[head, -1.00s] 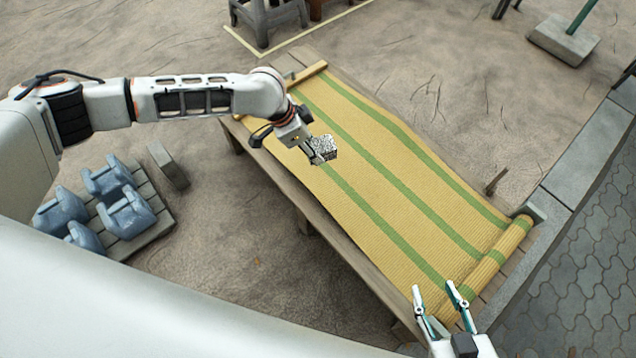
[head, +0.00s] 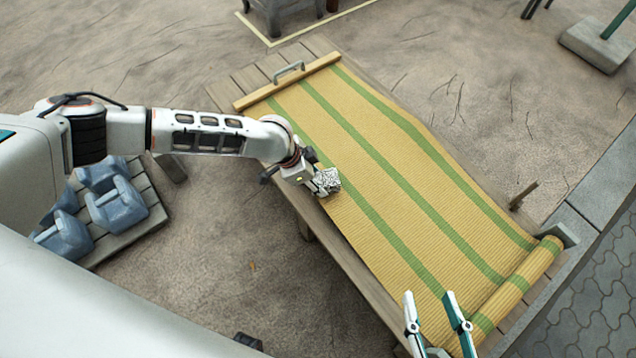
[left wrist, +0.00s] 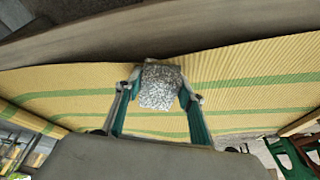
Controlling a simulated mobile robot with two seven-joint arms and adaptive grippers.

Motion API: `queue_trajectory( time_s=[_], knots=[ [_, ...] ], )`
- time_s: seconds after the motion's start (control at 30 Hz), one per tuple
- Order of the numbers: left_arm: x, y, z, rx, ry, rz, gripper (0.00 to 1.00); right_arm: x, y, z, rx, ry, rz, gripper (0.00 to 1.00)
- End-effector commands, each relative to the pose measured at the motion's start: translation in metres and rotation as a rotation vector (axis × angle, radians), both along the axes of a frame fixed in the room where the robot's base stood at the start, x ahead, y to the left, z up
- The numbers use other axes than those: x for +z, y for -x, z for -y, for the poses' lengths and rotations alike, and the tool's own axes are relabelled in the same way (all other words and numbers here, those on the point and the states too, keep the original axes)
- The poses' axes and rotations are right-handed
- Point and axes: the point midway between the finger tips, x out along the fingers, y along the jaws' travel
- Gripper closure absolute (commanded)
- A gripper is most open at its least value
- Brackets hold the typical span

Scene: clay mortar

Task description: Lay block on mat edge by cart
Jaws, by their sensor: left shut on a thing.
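The speckled grey block (head: 327,181) is held between the fingers of my left gripper (head: 320,184), at the left long edge of the mat. The left wrist view shows the block (left wrist: 160,86) between both fingers (left wrist: 160,92), overlapping the mat's edge. I cannot tell whether the block touches the mat. The yellow mat (head: 410,190) has green stripes and lies along a wooden platform. My right gripper (head: 431,305) is empty, its fingers apart, near the mat's rolled end. I cannot identify a cart for certain.
Blue weight-like objects (head: 118,203) sit on a slatted wooden base (head: 150,205) at the left. A wooden bar with a metal handle (head: 290,72) lies across the mat's far end. The mat's near end is rolled (head: 515,290). A stone kerb (head: 598,190) runs along the right.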

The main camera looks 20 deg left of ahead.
Motion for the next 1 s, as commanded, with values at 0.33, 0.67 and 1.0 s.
queue_trajectory(
  time_s=[0.33,0.67,1.0],
  knots=[
    [-0.023,0.001,0.0,0.0,0.0,-0.001,1.0,-0.003,0.006,-0.02,-0.031,-0.127,-0.026,0.6],
    [-0.027,0.001,0.0,-0.001,-0.001,-0.003,0.45,-0.006,0.007,-0.018,-0.032,-0.122,-0.032,0.6],
    [-0.025,0.001,0.0,0.0,-0.001,-0.002,0.45,-0.006,0.008,-0.018,-0.026,-0.118,-0.032,0.6]
  ],
)
